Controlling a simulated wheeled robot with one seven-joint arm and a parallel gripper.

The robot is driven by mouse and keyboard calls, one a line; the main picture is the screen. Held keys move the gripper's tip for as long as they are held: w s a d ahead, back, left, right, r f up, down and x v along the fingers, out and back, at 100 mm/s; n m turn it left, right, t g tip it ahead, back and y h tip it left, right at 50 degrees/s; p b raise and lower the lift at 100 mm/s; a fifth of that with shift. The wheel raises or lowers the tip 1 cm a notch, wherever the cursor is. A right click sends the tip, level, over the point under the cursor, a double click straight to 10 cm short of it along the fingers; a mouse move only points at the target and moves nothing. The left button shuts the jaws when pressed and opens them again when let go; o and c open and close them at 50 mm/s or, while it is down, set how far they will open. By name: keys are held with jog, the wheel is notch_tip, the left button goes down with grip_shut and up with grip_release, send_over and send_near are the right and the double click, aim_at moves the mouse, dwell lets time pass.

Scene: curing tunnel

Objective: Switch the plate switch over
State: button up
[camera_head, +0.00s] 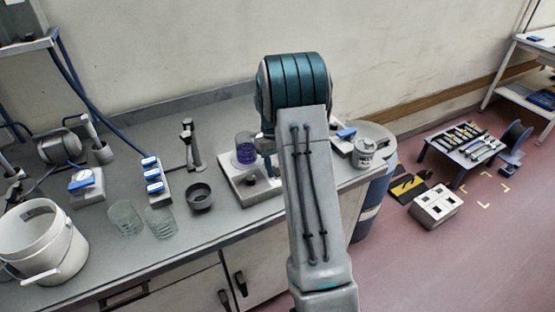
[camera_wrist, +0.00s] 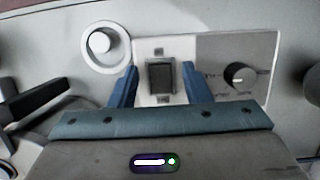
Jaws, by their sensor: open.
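The plate switch (camera_wrist: 160,76) is a dark rocker set in a pale plate, seen in the middle of the wrist view. My gripper (camera_wrist: 159,70) is open, with one blue finger on each side of the switch and nothing held. The fingers' exact height above the plate is not clear. Which way the rocker is tipped cannot be told.
A dark knob (camera_wrist: 240,76) sits right of the switch. A white round ring-like thing (camera_wrist: 105,46) is close by at left. On the bench are a beaker of purple liquid (camera_head: 246,152), a blue-switched strip (camera_head: 154,183), glass beakers (camera_head: 125,219) and a white bucket (camera_head: 42,238).

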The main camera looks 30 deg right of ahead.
jog(key=b+v, duration=0.1)
jog(key=v, duration=1.2)
jog(key=shift+r, duration=0.35)
jog(key=s+a+r+t, duration=0.2)
jog(key=s+a+r, duration=0.1)
jog(key=s+a, duration=0.3)
jog(key=s+a+r+t, duration=0.1)
jog(key=s+a+r, duration=0.25)
jog(key=s, duration=0.45)
jog(key=s+a+f+t, duration=0.1)
jog(key=s+a+f, duration=0.1)
jog(key=s, duration=0.5)
jog(key=s+a+f+t, duration=0.2)
jog(key=s+a+f, duration=0.1)
jog(key=s, duration=0.4)
jog(key=shift+s+a+f, duration=0.2)
jog(key=shift+s+a, duration=0.2)
jog(key=shift+a, duration=0.15)
